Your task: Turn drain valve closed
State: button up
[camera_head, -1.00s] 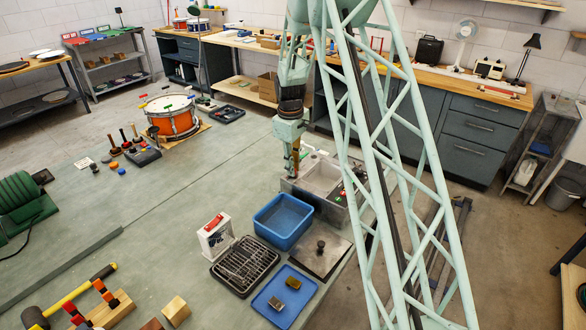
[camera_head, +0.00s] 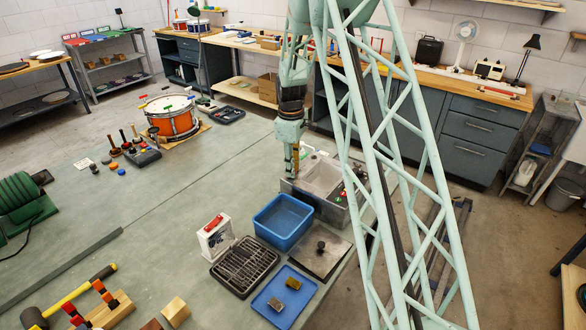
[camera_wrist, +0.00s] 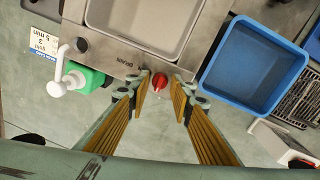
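The drain valve's red knob (camera_wrist: 160,82) shows in the wrist view on the front of the metal sink unit (camera_wrist: 118,50), by the word DRAIN. My gripper (camera_wrist: 160,88) has its yellow-padded fingers apart, one on each side of the knob. Gaps show between the knob and both fingertips; I cannot tell how deep the knob sits between them. In the head view my gripper (camera_head: 295,165) points down at the near left side of the sink unit (camera_head: 313,198); the knob is not clear there.
A blue tub (camera_wrist: 240,68) stands close right of the knob in the wrist view. A wire rack (camera_head: 245,265) and blue tray (camera_head: 283,297) are nearer in the head view.

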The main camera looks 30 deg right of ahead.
jog(key=shift+o, duration=0.9)
jog(key=shift+r, duration=0.1)
notch_tip(320, 180, up, 12)
jog(key=shift+s+a, duration=0.25)
jog(key=shift+a, duration=0.05)
dwell(0.5)
